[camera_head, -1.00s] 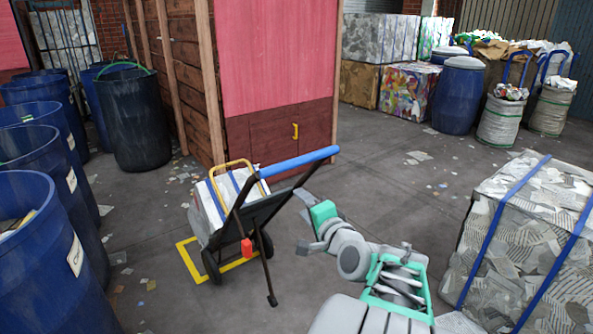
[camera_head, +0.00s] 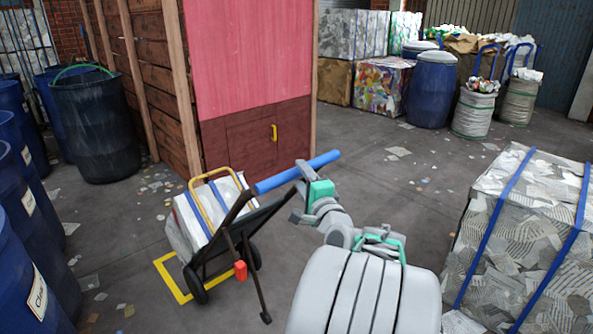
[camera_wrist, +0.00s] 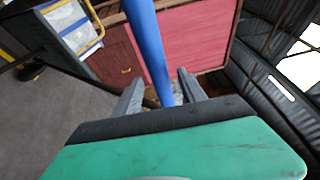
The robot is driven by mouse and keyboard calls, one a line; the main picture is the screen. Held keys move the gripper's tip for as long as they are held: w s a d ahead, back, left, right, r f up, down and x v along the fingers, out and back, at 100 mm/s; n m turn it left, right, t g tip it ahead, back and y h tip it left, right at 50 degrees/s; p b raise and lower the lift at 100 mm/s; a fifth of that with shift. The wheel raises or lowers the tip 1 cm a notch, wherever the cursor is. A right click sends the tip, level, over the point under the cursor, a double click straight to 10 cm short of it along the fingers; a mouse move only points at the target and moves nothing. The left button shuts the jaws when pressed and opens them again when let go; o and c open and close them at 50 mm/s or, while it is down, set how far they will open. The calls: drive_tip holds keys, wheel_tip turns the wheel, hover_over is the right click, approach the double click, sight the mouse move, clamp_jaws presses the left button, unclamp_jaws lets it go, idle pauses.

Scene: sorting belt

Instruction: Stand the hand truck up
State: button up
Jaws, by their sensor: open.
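The hand truck (camera_head: 233,222) leans back, tilted, with its wheels on the floor and a thin prop leg reaching the floor behind it. It carries a white strapped load (camera_head: 203,212) under a yellow hoop. Its blue handle bar (camera_head: 273,181) points up and right. My gripper (camera_head: 299,190) is at the handle's upper end, fingers apart. In the wrist view, the blue handle (camera_wrist: 148,40) runs between the two open fingers of my gripper (camera_wrist: 158,85). Whether either finger touches the handle cannot be told.
A yellow floor outline (camera_head: 172,283) lies under the truck's wheels. A wooden cabinet (camera_head: 258,140) stands behind it. Blue barrels (camera_head: 40,215) line the left. A big strapped paper bale (camera_head: 520,235) stands close on the right. Open floor (camera_head: 400,170) lies between cabinet and bale.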

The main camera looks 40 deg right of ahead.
drive_tip(key=shift+x, duration=1.55)
drive_tip(key=shift+c, duration=0.4)
clamp_jaws()
